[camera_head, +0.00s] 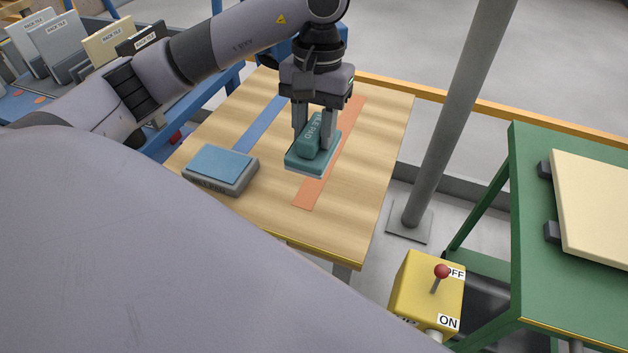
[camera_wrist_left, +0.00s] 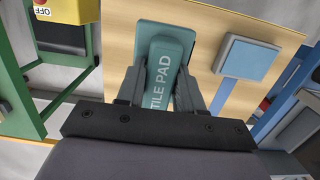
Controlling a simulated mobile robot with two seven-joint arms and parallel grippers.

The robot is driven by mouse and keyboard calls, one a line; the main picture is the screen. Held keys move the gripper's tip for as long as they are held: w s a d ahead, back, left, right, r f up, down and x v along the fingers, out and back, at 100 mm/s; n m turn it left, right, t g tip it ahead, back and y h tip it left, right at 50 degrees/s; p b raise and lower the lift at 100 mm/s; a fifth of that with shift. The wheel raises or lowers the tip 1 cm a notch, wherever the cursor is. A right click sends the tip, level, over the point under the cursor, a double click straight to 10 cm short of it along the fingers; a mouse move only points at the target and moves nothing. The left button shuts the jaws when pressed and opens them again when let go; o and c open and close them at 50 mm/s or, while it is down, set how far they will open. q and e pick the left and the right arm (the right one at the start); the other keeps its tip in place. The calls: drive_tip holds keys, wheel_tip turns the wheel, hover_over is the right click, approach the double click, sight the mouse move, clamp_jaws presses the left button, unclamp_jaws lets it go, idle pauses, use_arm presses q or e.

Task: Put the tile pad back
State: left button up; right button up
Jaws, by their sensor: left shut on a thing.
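The tile pad (camera_head: 311,146) is a teal block with a raised grip marked with its name. It is over the orange strip (camera_head: 312,203) on the wooden table (camera_head: 352,223). My left gripper (camera_head: 316,140) points down and is shut on the pad's raised grip. In the left wrist view the tile pad (camera_wrist_left: 165,65) sits between the two fingers. I cannot tell whether its underside touches the table. A grey block with a blue top (camera_head: 221,168) lies on the table to the left, apart from the pad. My right gripper is not in view.
A blue strip (camera_head: 262,123) runs along the table. Labelled tiles (camera_head: 62,43) stand in a rack at the upper left. A grey post (camera_head: 455,110) rises beyond the table's right edge. A yellow switch box (camera_head: 427,285) and green table (camera_head: 545,190) are at the right.

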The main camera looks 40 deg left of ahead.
use_arm(q)
wheel_tip(320, 180, down, 14)
drive_tip(key=shift+b, duration=0.85)
drive_tip(key=o, duration=1)
drive_tip(key=shift+r+p, duration=0.25)
drive_tip(key=shift+p, duration=0.1)
drive_tip(key=r, duration=0.4)
drive_tip(key=w+r, duration=0.1)
drive_tip(key=r, duration=0.6)
drive_tip(key=shift+w+a+r, duration=0.15)
drive_tip(key=shift+w+r, duration=0.1)
drive_tip(key=shift+r, duration=0.1)
drive_tip(key=shift+s, duration=0.15)
